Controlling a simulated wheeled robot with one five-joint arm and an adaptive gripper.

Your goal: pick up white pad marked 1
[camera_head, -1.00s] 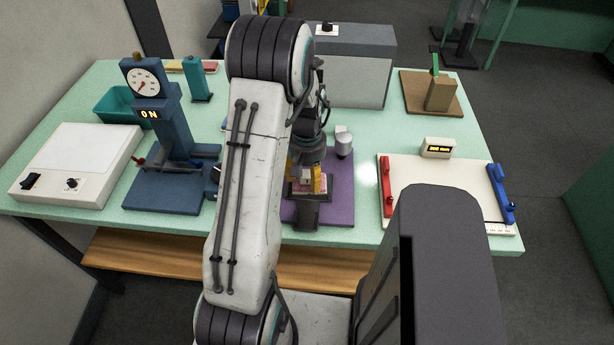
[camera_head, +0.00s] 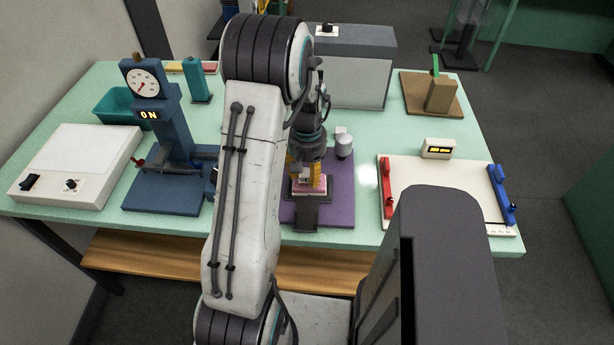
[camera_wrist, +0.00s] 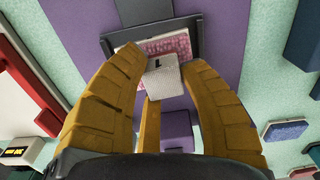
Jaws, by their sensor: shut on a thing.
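The white pad (camera_wrist: 166,84) shows in the wrist view between my yellow fingertips, with a small dark mark near its far edge. My gripper (camera_wrist: 162,68) is shut on it. The pad is in front of a pink patterned piece (camera_wrist: 166,44) set in a dark frame (camera_wrist: 192,30); I cannot tell whether they touch. In the head view my gripper (camera_head: 306,174) is low over the dark frame (camera_head: 299,215) on the purple mat (camera_head: 341,196), and my arm partly hides the area.
The blue press (camera_head: 166,190) with a dial is to the left. A cream board (camera_head: 435,192) with red and blue handles is to the right. A grey box (camera_head: 355,85) stands behind.

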